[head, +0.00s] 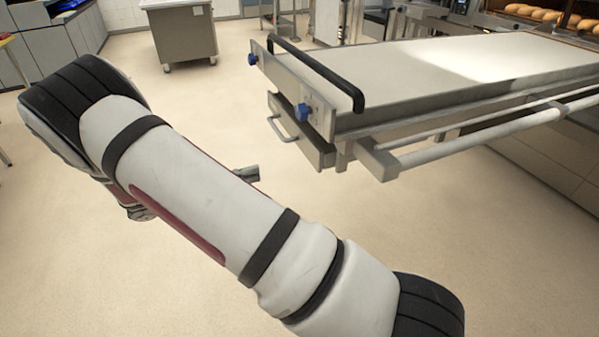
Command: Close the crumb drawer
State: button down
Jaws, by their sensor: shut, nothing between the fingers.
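The crumb drawer (314,150) is a grey metal drawer under the near end of the long loader table (440,75). Its front carries a bar handle (281,130) and stands out from under the table, so the drawer is partly open. My gripper (247,174) is mostly hidden behind my white arm; only a small grey tip shows to the arm's right. It appears shut and empty, to the left of and below the drawer handle in the picture, apart from it.
A black push bar (318,72) and blue knobs (304,112) sit above the drawer. A round rail (480,138) runs along the table's right side. A steel cabinet on wheels (184,35) stands at the back. Loaves (535,12) lie upper right. The floor left of the drawer is clear.

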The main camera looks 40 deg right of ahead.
aim_at(313, 157)
jog(key=x, duration=1.3)
jog(key=shift+s+d+p, duration=0.1)
jog(key=shift+d+p, duration=0.25)
jog(key=shift+p+x, duration=0.45)
jog(key=shift+x, duration=1.95)
jog(key=shift+f, duration=0.1)
jog(key=shift+a, duration=0.2)
jog(key=v, duration=1.4)
